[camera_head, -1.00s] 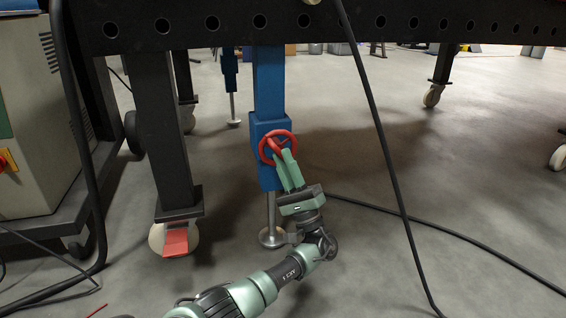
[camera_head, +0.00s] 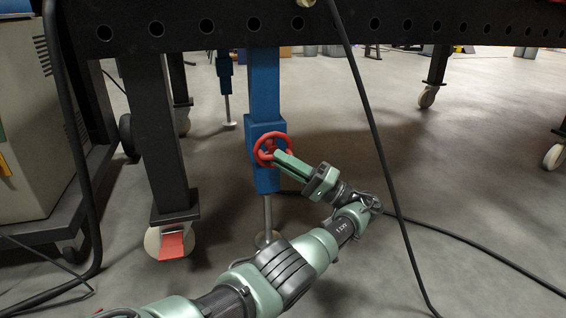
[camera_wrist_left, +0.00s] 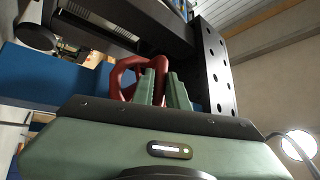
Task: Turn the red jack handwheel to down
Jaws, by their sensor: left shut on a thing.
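The red jack handwheel (camera_head: 267,147) is on the front of a blue jack leg (camera_head: 264,90) under the dark table. My left gripper (camera_head: 277,157) reaches it from the lower right, and its green fingers are shut on the wheel's rim on the right side. In the left wrist view the red handwheel (camera_wrist_left: 124,78) shows behind and left of the two green fingers (camera_wrist_left: 161,84). The exact contact is partly hidden by the fingers. The jack's thin metal rod (camera_head: 267,215) runs down to a round foot on the floor. My right gripper is not in view.
The dark perforated table edge (camera_head: 300,28) spans the top. A dark table leg with a caster (camera_head: 172,243) stands left of the jack. Black cables (camera_head: 375,130) hang and lie at the right. A grey machine (camera_head: 25,120) is at far left. Floor at right is mostly clear.

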